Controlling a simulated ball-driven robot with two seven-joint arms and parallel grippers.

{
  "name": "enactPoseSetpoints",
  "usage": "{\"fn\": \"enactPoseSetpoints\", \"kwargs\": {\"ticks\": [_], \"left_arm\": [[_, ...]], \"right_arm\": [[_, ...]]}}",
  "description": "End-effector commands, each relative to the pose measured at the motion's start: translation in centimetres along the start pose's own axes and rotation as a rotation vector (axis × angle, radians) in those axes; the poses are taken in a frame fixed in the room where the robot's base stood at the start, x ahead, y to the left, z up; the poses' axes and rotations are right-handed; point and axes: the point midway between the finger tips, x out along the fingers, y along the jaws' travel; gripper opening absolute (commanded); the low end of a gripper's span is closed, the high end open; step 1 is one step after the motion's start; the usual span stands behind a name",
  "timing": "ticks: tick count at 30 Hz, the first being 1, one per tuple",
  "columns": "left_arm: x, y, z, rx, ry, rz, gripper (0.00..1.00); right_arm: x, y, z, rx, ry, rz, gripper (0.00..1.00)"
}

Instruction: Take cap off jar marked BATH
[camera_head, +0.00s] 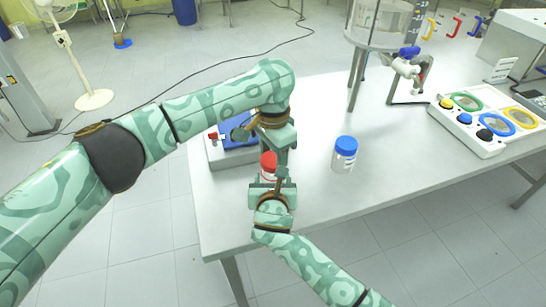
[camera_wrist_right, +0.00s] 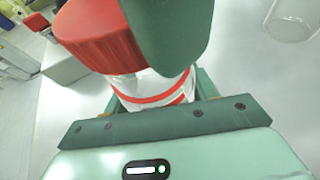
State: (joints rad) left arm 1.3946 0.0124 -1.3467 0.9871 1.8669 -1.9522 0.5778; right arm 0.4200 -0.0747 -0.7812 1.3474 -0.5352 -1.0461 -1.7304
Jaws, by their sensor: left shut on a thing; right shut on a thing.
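A white jar with a red cap (camera_head: 268,160) stands near the front left of the table, partly hidden by my grippers. In the right wrist view its red cap (camera_wrist_right: 95,38) and white body with red bands (camera_wrist_right: 158,88) show close up. My left gripper (camera_head: 272,153) comes from above and is shut on the red cap. My right gripper (camera_head: 270,182) comes from the front and is shut on the jar's body. A second white jar with a blue cap (camera_head: 345,146) stands apart to the right. I cannot read BATH on either jar.
A grey device with a blue top (camera_head: 238,133) sits behind my left gripper. A glass vessel on a stand (camera_head: 378,28) is at the back. A panel with coloured rings and knobs (camera_head: 488,122) lies at the right. The table's middle (camera_head: 400,170) is clear.

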Motion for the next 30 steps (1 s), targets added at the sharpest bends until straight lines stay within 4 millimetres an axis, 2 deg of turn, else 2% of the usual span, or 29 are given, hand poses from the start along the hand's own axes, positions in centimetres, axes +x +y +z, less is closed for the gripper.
{"fn": "enactPoseSetpoints", "kwargs": {"ticks": [13,22,29,30], "left_arm": [[-0.5,0.0,0.0,0.0,0.001,0.0,0.25],[-4.0,-0.1,0.0,0.0,0.001,-0.002,0.25],[-4.3,0.0,0.0,0.0,0.0,0.001,0.25],[-4.3,0.0,0.0,0.0,0.0,0.001,0.25]], "right_arm": [[0.0,0.0,0.0,0.0,0.0,0.0,0.0],[0.0,0.0,0.0,0.0,0.0,0.0,0.0],[0.0,0.0,0.0,0.0,0.0,0.0,0.0],[0.0,0.0,0.0,0.0,0.0,0.0,0.68]]}}
